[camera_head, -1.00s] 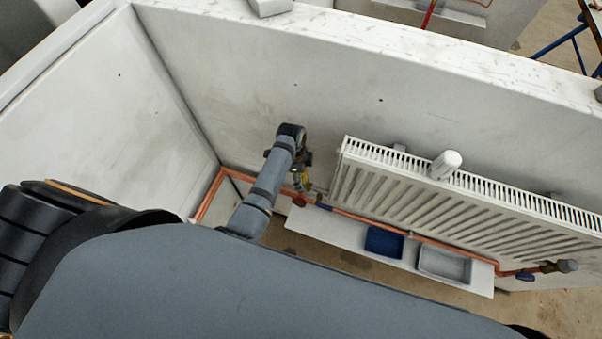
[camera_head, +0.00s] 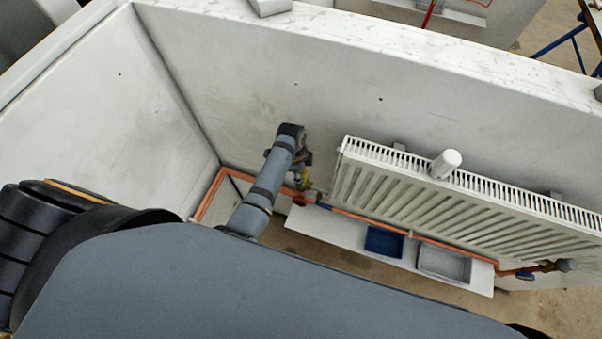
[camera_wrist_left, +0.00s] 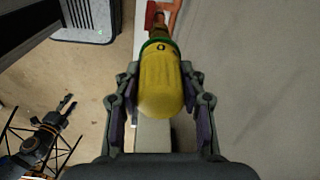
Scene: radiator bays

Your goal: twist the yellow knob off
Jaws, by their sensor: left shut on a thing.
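The yellow knob (camera_wrist_left: 160,82) shows large in the left wrist view, with a green ring at its far end beside a copper pipe. My left gripper (camera_wrist_left: 160,105) has a finger on each side of the knob and is shut on it. In the head view the left gripper (camera_head: 303,180) is small, next to the left end of the radiator (camera_head: 460,200), and a little yellow of the knob shows there. Whether the knob is still on its valve is hard to tell. My right gripper does not show in the head view.
Copper pipe (camera_head: 370,224) runs low along the wall below the radiator. A shelf (camera_head: 330,230) there bears a blue tray (camera_head: 384,242) and a grey tray (camera_head: 444,264). A white cylinder (camera_head: 445,164) stands on the radiator's top. A side wall (camera_head: 100,110) closes the bay at left.

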